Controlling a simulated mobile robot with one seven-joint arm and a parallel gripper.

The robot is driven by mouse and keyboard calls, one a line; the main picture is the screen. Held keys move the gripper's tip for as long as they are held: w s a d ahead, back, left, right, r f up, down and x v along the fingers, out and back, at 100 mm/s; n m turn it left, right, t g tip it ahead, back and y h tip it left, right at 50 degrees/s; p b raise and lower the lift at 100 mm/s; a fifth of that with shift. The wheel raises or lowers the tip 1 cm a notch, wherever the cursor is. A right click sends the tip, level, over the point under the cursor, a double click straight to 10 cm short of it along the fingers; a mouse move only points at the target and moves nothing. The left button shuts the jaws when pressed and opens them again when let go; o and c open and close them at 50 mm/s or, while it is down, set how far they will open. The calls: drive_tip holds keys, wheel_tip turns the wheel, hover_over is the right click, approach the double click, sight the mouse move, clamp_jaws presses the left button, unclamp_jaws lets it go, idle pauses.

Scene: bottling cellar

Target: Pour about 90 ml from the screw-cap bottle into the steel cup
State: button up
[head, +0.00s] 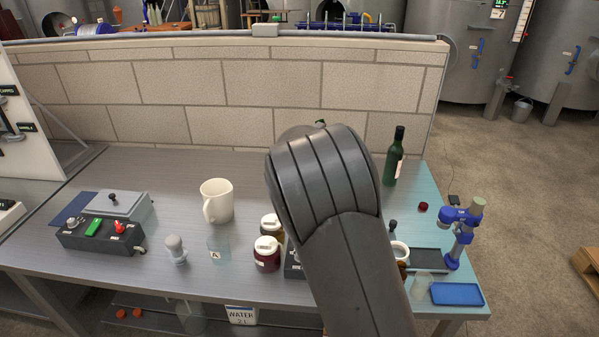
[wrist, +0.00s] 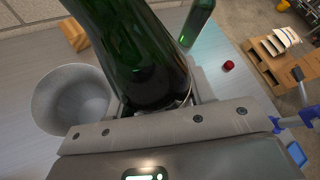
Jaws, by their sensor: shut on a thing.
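My gripper (wrist: 155,108) is shut on a dark green glass bottle (wrist: 140,55) in the wrist view. The bottle's upper end runs out of the picture, so its mouth and cap are hidden. A grey, round, open cup (wrist: 70,98), which looks like the steel cup, is just left of the held bottle. I cannot see liquid in it. In the head view my own arm hides the gripper, the held bottle and the grey cup.
Another green bottle (head: 393,160) stands at the bench's back right, near a red cap (head: 423,207). A white mug (head: 218,200), clear beaker (head: 218,248), lidded jars (head: 267,253) and a control box (head: 100,235) stand left. A blue tray (head: 457,294) lies front right.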

drive_tip(key=shift+f+n+g+h, duration=0.1)
drive_tip(key=shift+n+g+h, duration=0.3)
drive_tip(key=shift+n+h, duration=0.35)
drive_tip(key=f, duration=0.1)
drive_tip(key=d+f+n+h, duration=0.1)
drive_tip(key=s+f+n+g, duration=0.1)
drive_tip(key=f, duration=0.1)
drive_tip(key=shift+d, duration=0.3)
drive_tip(key=shift+s+d+h, duration=0.1)
drive_tip(key=shift+d+h, duration=0.05)
drive_tip(key=shift+h, duration=0.2)
drive_tip(key=shift+s+d+r+n, duration=0.15)
drive_tip(key=shift+d+r+n, duration=0.1)
drive_tip(key=shift+r+n, duration=0.45)
drive_tip(key=shift+s+d+r+n+g+h, duration=0.25)
drive_tip(key=shift+n+h, duration=0.2)
drive_tip(key=shift+h, duration=0.25)
drive_tip(key=shift+w+a+f+n+g+h+p, duration=0.25)
drive_tip(key=shift+w+a+f+n+h+p, duration=0.15)
drive_tip(key=shift+n, duration=0.2)
drive_tip(key=shift+a, duration=0.1)
drive_tip(key=shift+r+n+h, duration=0.15)
drive_tip(key=shift+n+h, duration=0.25)
drive_tip(key=shift+n, duration=0.2)
drive_tip(key=shift+s+d, duration=0.3)
